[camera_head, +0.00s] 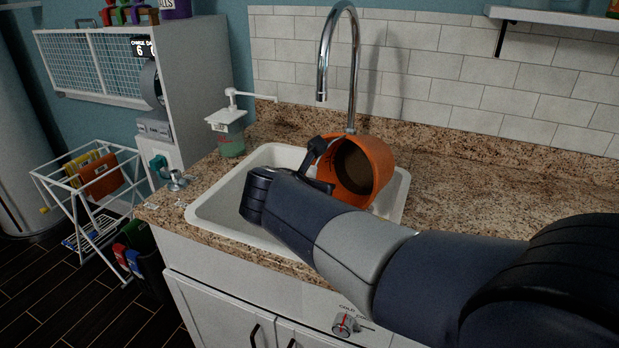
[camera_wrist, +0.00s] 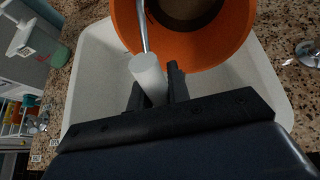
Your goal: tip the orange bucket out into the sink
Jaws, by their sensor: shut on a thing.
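The orange bucket (camera_head: 378,152) hangs over the white sink (camera_head: 222,203), tilted well over with its mouth facing the head camera. Its inside looks dark brown; I cannot tell whether anything is still in it. My gripper (camera_head: 322,165) is at the bucket's left side in the head view. In the wrist view my gripper (camera_wrist: 158,92) is shut on the white grip (camera_wrist: 148,72) of the bucket's wire handle. The orange bucket (camera_wrist: 225,48) fills the top of that view, with the sink (camera_wrist: 92,62) below it. My arm hides part of the sink in the head view.
A chrome tap (camera_head: 353,70) arches just behind the bucket. A soap dispenser (camera_head: 229,140) stands left of the sink, and a small metal fitting (camera_head: 175,180) sits at the counter's left end. The granite counter (camera_head: 480,190) is clear on the right. A drying rack (camera_head: 85,190) stands left.

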